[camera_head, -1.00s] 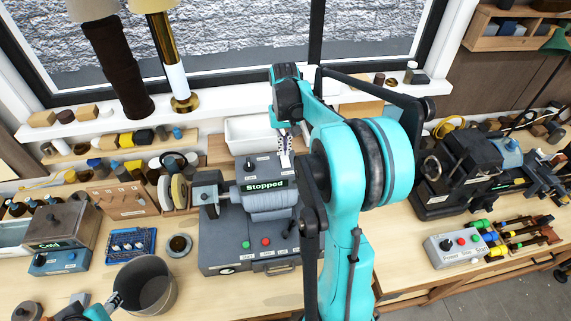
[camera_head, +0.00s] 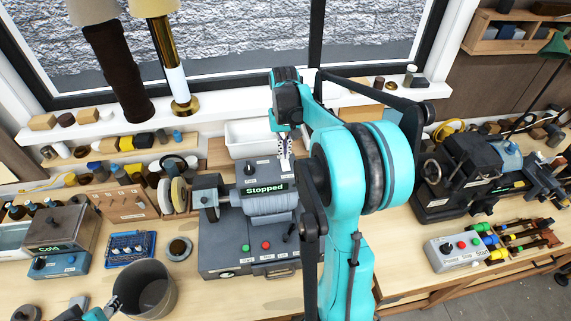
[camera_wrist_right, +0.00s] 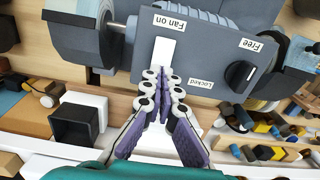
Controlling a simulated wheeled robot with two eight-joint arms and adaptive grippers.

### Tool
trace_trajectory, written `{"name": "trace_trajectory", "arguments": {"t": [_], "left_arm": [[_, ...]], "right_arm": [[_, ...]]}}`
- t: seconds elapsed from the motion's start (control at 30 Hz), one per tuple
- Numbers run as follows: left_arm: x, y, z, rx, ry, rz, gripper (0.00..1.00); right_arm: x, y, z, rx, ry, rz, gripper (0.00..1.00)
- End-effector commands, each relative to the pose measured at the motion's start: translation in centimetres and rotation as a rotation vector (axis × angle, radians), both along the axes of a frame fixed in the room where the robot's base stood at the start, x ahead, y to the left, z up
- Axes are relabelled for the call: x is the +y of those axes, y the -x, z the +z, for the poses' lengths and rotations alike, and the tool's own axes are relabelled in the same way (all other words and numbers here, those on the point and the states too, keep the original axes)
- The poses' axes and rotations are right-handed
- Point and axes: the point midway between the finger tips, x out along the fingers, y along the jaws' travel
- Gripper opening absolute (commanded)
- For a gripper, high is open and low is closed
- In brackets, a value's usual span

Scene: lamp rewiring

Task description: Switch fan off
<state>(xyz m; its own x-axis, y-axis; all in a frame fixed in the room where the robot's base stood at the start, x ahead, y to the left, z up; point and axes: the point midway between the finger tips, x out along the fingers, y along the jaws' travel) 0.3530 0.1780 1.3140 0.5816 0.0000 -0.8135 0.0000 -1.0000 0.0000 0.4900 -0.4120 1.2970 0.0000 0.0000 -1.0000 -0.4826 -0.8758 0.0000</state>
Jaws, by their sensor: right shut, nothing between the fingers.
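The grey bench machine (camera_head: 250,262) has a display that reads "Stopped" (camera_head: 264,188). In the right wrist view its control box (camera_wrist_right: 205,30) carries a label reading "Fan on" (camera_wrist_right: 169,22) and a white plate-like switch (camera_wrist_right: 165,58) beside it. A black knob (camera_wrist_right: 239,75) sits between "Free" and "Locked" labels. My right gripper (camera_wrist_right: 164,86) is shut and empty, its tips at the near end of the white switch; I cannot tell whether they touch. The gripper also shows above the box in the head view (camera_head: 285,148). My left gripper (camera_head: 108,306) is partly cut off beside the bucket; its jaw opening is unclear.
A grey bucket (camera_head: 146,290) stands at the front left. A white bin (camera_head: 250,139) stands behind the machine. A button box (camera_head: 458,246) and a dark machine (camera_head: 452,178) are at the right. My right arm hides the machine's right end.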

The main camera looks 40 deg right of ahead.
Motion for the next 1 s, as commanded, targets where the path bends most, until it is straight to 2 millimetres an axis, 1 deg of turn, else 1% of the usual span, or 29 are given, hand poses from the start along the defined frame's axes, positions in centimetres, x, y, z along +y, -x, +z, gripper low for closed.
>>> {"name": "trace_trajectory", "arguments": {"t": [0.37,1.0], "left_arm": [[0.0,0.0,0.0,0.0,0.0,0.0,0.4],[0.0,0.0,-0.8,0.0,0.0,0.0,0.4]], "right_arm": [[0.0,0.0,-0.1,0.0,0.0,0.0,0.0],[0.0,0.0,-1.0,0.0,0.0,0.0,0.0]]}}
